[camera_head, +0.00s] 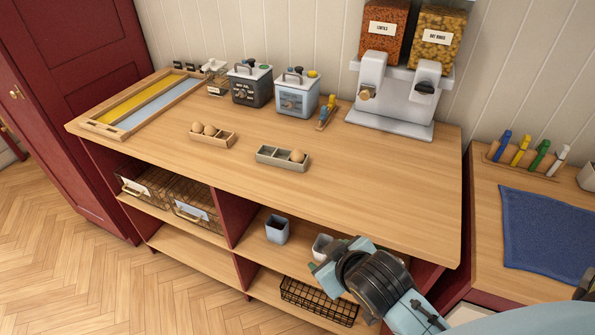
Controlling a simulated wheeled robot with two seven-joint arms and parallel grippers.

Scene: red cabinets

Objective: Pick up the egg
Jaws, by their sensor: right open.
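My right gripper (322,268) is at the bottom right, in front of the cabinet's shelves and well below the trays. It is open, apart from every egg, and its fingers are partly hidden by the wrist. My left gripper is out of view.
Wooden cabinet top (380,178) is clear on the right. Behind the trays stand a dark box (250,89), a light box (297,97) and a dispenser (390,115). A blue mat (550,240) lies right.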

